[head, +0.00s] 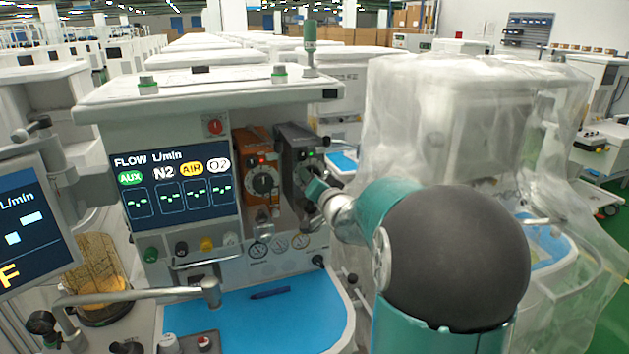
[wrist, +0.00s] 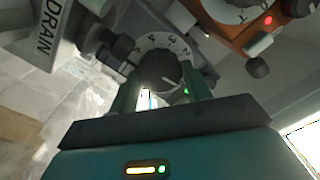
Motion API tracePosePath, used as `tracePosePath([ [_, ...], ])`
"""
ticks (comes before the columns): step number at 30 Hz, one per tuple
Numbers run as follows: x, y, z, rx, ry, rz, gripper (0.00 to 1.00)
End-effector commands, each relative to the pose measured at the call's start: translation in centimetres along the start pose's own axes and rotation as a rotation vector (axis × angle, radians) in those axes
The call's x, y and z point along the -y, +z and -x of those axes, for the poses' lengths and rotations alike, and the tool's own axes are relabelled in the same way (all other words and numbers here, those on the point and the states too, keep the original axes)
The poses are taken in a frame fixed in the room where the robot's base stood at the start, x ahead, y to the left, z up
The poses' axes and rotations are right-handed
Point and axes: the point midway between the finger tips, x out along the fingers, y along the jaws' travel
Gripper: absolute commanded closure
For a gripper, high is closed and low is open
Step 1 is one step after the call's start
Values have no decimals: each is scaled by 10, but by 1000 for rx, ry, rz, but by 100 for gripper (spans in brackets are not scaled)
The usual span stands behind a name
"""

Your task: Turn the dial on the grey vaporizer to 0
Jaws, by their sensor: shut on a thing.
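The grey vaporizer (head: 295,150) stands to the right of an orange vaporizer (head: 258,165) on the front of the cart. In the wrist view its round dark dial (wrist: 160,70) sits on a pale numbered ring (wrist: 166,41); the figures are too small to read surely. My gripper (wrist: 158,92) is shut on the dial, with one green finger on each side of it. In the head view my gripper (head: 315,188) reaches the grey vaporizer's front from the right and hides part of its dial. A green light shows beside the dial.
The orange vaporizer's dial (wrist: 238,8) and red light are close by in the wrist view. A flow screen (head: 175,185) is on the left, a blue work surface (head: 260,320) with a pen (head: 270,293) below. A plastic-draped cart (head: 460,120) stands on the right.

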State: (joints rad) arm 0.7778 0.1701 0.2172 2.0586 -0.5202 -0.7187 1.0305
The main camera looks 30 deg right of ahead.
Motion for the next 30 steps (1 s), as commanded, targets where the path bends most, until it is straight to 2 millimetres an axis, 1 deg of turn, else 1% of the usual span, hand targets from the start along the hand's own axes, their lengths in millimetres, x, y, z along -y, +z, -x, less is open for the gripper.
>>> tracePosePath([
  [3, 0, 0, 0, 1, -3, -60, 74],
  [9, 0, 0, 0, 0, -5, -123, 74],
  [23, -1, 0, 0, 0, -5, -141, 74],
  [24, 0, 0, 0, 0, -5, -141, 48],
  [27, 0, 0, 0, 0, -5, -141, 30],
  [30, 0, 0, 0, 0, -5, -141, 30],
])
